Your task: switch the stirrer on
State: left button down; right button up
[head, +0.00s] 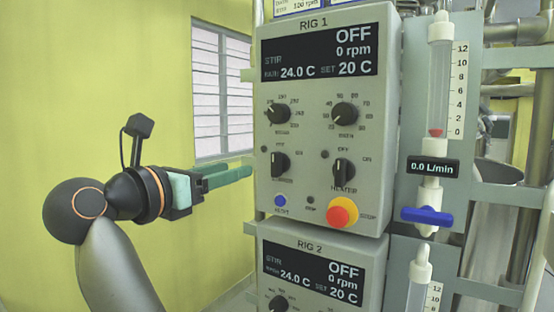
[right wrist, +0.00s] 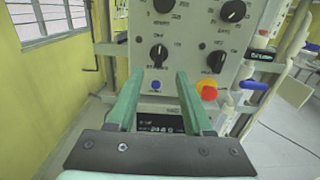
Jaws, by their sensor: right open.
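The Rig 1 control box (head: 318,110) has a display (head: 320,54) reading STIR OFF and 0 rpm. The black stirrer switch knob (head: 280,164) is at its lower left, its small label hard to read; it also shows in the right wrist view (right wrist: 158,53). My right gripper (head: 240,172) is left of the box, its green fingers pointing toward it near knob height. In the right wrist view my right gripper (right wrist: 160,76) is open and empty, with the stirrer knob ahead between and slightly above the fingertips. My left gripper is not in view.
The heater knob (head: 343,171) is right of the stirrer knob. Below are a blue reset button (head: 281,201) and a red-and-yellow stop button (head: 342,212). The Rig 2 box (head: 318,275) is underneath. A flow meter with a blue valve (head: 427,216) stands right.

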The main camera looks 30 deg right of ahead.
aim_at(273, 159)
jog(key=p+x, duration=0.2)
jog(key=x, duration=1)
jog(key=shift+w+d, duration=0.1)
jog(key=shift+w, duration=0.05)
grip_shut()
